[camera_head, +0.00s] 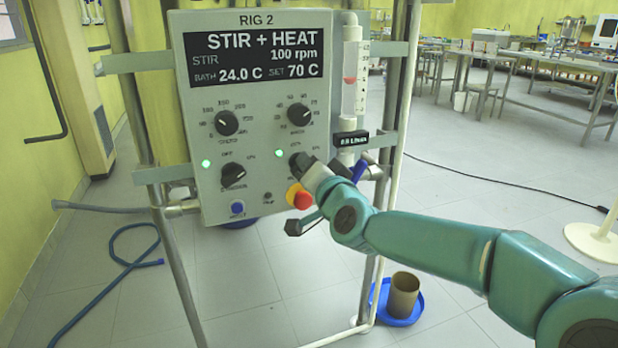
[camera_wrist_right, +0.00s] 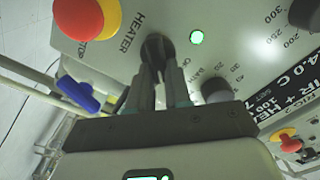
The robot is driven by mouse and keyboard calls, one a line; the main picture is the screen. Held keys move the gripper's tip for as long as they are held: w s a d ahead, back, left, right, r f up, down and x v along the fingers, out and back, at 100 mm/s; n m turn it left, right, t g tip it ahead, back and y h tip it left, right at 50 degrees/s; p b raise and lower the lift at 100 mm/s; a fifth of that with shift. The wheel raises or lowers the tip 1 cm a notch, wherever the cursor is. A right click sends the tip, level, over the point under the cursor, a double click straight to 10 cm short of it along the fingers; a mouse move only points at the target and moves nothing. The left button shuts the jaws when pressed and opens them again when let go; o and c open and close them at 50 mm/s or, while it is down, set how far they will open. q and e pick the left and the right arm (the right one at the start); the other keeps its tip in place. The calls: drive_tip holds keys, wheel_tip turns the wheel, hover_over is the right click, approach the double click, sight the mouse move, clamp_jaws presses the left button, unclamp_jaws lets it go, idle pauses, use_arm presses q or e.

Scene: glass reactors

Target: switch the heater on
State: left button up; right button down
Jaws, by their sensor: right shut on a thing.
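The control box (camera_head: 262,120) labelled RIG 2 hangs on a metal frame. Its display (camera_head: 255,55) reads STIR + HEAT, 100 rpm, bath 24.0 C, set 70 C. My right gripper (camera_head: 305,165) is at the lower right knob of the box and hides most of it. In the right wrist view its fingers are shut on the black heater knob (camera_wrist_right: 157,48), beside the word HEATER. A green light (camera_wrist_right: 196,37) next to this knob is lit, and it also shows in the head view (camera_head: 279,153). My left gripper is not in view.
A red and yellow emergency button (camera_head: 300,197) sits just below my right gripper. The stirrer knob (camera_head: 233,174) and its lit green lamp (camera_head: 206,163) are to the left. A flow tube (camera_head: 352,75) stands right of the box. A blue tray with a brown beaker (camera_head: 403,295) is on the floor.

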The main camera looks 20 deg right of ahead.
drive_tip(key=shift+d+f+m+b, duration=0.1)
drive_tip(key=shift+f+m+b, duration=0.1)
drive_tip(key=shift+m+b, duration=0.9)
drive_tip(key=shift+m, duration=0.5)
drive_tip(key=c, duration=1.1)
unclamp_jaws()
drive_tip(key=shift+o, duration=0.2)
drive_tip(key=s+p, duration=0.2)
drive_tip(key=s, duration=1.4)
drive_tip(key=shift+s+d, duration=0.2)
drive_tip(key=shift+d, duration=0.1)
